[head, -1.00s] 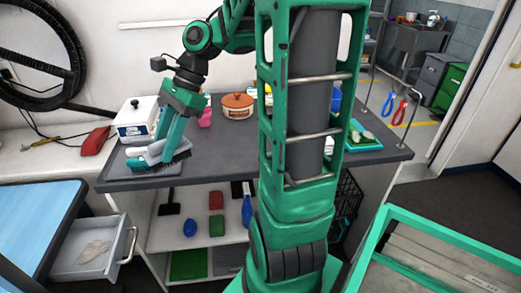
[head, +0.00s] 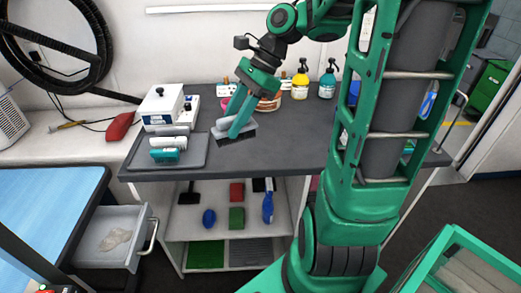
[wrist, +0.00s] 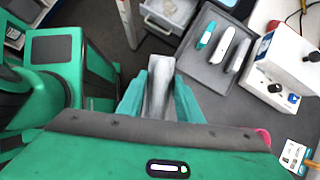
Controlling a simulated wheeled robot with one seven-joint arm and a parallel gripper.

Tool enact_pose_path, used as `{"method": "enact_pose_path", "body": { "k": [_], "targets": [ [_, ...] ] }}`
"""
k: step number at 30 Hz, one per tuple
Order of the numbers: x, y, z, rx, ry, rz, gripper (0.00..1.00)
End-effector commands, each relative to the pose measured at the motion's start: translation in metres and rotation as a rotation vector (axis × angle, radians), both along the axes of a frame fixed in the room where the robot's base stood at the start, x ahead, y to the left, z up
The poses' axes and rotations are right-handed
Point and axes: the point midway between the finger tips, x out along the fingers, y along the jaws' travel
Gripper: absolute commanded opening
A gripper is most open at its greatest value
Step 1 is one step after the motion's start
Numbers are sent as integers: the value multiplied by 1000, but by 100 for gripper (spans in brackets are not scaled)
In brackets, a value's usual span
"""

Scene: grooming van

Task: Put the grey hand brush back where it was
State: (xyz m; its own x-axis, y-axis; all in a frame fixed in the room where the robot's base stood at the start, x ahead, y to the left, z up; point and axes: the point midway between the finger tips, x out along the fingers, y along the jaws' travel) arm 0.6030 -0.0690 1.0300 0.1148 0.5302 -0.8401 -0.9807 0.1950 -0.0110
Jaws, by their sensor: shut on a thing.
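My gripper (head: 240,124) is shut on the grey hand brush (head: 222,131), over the middle of the dark counter. The brush has dark bristles facing down; I cannot tell whether they touch the counter. In the wrist view the brush's grey body (wrist: 160,80) sticks out between the two green fingers. A grey tray (head: 192,161) lies on the counter to the left of my gripper. It holds a teal-based brush (head: 165,155) and pale brushes beside it, which also show in the wrist view (wrist: 228,45).
A white box with a knob (head: 160,108) stands behind the tray. Pump bottles (head: 301,80) stand at the back of the counter. An open drawer (head: 108,238) with a pale cloth is at lower left. Shelves below hold several coloured items. The counter's front middle is clear.

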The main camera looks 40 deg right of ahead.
Motion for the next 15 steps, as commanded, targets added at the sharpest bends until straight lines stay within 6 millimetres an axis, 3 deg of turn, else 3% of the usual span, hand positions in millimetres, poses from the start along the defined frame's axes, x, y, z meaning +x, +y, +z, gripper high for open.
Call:
{"method": "enact_pose_path", "body": {
  "k": [5, 15],
  "targets": [
    [3, -17, -10, 3, 3, -4, 0],
    [16, -82, -50, 3, 3, -3, 0]
  ]
}}
